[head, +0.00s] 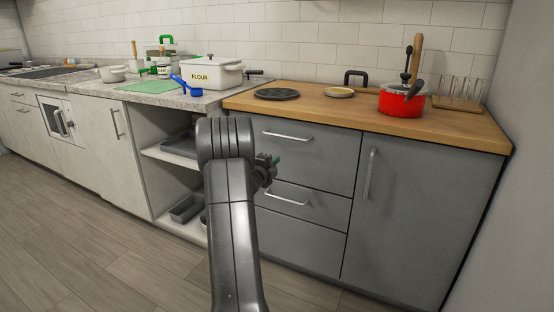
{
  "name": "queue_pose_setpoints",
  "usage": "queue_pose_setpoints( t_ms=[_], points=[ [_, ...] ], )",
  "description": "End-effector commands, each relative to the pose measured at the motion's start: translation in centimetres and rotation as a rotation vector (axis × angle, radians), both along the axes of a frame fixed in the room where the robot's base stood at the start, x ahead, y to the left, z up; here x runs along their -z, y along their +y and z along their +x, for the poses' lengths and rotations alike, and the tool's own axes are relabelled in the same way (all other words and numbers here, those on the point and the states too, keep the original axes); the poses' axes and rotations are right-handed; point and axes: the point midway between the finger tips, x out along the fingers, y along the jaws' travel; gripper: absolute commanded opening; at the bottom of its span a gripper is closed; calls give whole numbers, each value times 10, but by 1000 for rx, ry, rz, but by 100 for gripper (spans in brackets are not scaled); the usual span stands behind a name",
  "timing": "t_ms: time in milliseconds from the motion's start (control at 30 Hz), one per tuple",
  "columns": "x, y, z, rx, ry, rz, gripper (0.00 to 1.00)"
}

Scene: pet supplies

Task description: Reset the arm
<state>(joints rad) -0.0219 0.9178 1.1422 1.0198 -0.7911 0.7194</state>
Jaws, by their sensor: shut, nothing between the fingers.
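My arm rises from the bottom middle of the head view and bends at a thick dark joint in front of the cabinets. My gripper (273,160) shows small at the right of that joint, partly hidden behind it. It is shut and holds nothing that I can see. It stands in front of the grey drawers (312,151), apart from the things on the counter.
A wooden counter (300,107) holds a red pot (402,101), a black round plate (277,94) and a small dish (339,92). Open shelves hold grey trays (186,208). Floor at left is clear.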

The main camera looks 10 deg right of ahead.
Motion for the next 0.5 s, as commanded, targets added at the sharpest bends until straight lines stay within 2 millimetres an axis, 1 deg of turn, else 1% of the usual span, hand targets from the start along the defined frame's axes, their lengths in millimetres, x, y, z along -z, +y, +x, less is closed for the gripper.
queue_pose_setpoints(
  t_ms=[100,300,500],
  points=[
    [-2,14,-16,-4,1,-1,0],
    [-2,33,-43,-3,1,1,0],
    [0,42,-56,-2,1,1,0]
  ],
)
